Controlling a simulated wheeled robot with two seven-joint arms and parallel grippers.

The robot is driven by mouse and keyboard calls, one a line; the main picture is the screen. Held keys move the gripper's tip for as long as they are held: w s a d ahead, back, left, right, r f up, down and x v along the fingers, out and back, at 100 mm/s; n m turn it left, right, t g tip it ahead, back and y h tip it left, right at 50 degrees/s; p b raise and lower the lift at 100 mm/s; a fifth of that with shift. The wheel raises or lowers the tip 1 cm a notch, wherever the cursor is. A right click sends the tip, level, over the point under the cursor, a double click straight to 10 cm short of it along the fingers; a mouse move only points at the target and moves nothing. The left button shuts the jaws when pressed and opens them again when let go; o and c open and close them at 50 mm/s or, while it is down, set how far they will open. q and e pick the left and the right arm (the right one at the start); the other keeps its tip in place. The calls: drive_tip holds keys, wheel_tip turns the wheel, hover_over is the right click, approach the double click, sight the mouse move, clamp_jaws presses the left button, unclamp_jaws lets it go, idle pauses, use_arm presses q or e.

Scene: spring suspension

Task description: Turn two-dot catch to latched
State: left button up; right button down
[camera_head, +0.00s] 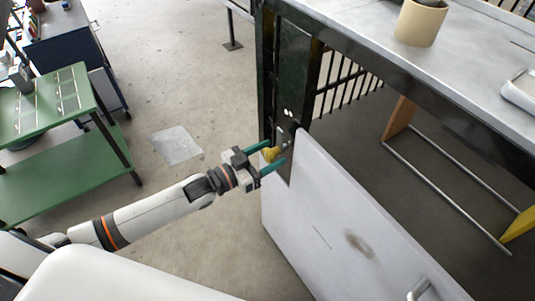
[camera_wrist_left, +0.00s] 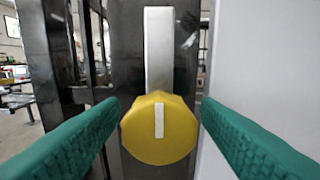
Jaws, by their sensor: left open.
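The two-dot catch shows as a yellow knob (camera_head: 271,154) on the dark post, below a plate with two white dots (camera_head: 288,113). In the left wrist view the yellow knob (camera_wrist_left: 158,128) is faceted, with a white mark standing upright on its face. A pale upright bar (camera_wrist_left: 159,50) rises above it. My left gripper (camera_head: 279,152) is open, its green fingers on either side of the knob. My right gripper is not in view.
A white panel (camera_head: 335,225) with a handle (camera_head: 418,288) stands right of the post (camera_head: 268,75). A grey worktop (camera_head: 470,60) carries a beige cup (camera_head: 420,22).

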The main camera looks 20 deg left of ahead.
use_arm(q)
clamp_jaws()
drive_tip(key=shift+m, duration=0.6)
drive_tip(key=shift+m+p, duration=0.55)
drive_tip(key=shift+m, duration=0.55)
drive_tip(key=m, duration=0.5)
drive_tip(key=shift+p, duration=0.35)
drive_tip(key=m, duration=0.5)
drive_tip(key=shift+f, duration=0.1)
drive_tip(key=shift+m+b, duration=0.45)
drive_tip(key=shift+m, duration=1.75)
